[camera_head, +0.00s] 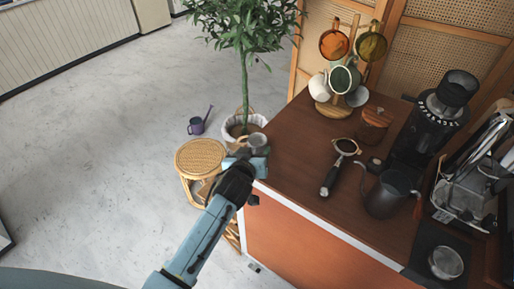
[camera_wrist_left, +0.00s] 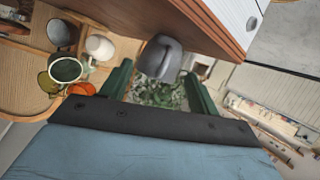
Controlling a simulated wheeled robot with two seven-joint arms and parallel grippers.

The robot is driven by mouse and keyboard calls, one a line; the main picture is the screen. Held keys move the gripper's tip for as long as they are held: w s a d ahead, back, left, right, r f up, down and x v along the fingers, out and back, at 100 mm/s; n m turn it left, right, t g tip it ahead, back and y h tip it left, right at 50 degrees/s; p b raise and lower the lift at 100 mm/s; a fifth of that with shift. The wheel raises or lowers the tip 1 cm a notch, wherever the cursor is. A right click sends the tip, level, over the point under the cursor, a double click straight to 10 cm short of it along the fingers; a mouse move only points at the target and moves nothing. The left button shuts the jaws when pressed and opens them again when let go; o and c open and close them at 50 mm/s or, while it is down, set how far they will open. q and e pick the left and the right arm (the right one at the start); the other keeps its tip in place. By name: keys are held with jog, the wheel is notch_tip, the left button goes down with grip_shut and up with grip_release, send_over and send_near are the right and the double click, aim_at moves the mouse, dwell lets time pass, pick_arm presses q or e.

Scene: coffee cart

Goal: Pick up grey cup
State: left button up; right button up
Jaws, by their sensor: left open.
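A grey cup (camera_head: 258,141) stands at the left corner of the brown cart top, close to the edge. In the left wrist view the grey cup (camera_wrist_left: 160,56) shows large, at the opening between the fingertips. My left gripper (camera_head: 247,157) is at that corner, just in front of the cup, and partly hides it. My right gripper is not in view.
A mug rack (camera_head: 332,107) with several mugs stands at the back of the cart top (camera_head: 295,165). A portafilter (camera_head: 335,168), a dark kettle (camera_head: 388,193) and a grinder (camera_head: 425,120) stand to the right. A wicker stool (camera_head: 200,157) and a potted plant (camera_head: 245,40) are left of the cart.

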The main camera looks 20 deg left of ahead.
pick_arm(q)
jog(key=shift+w, duration=0.2)
jog(key=shift+c, duration=0.4)
jog(key=shift+f, duration=0.1)
grip_shut()
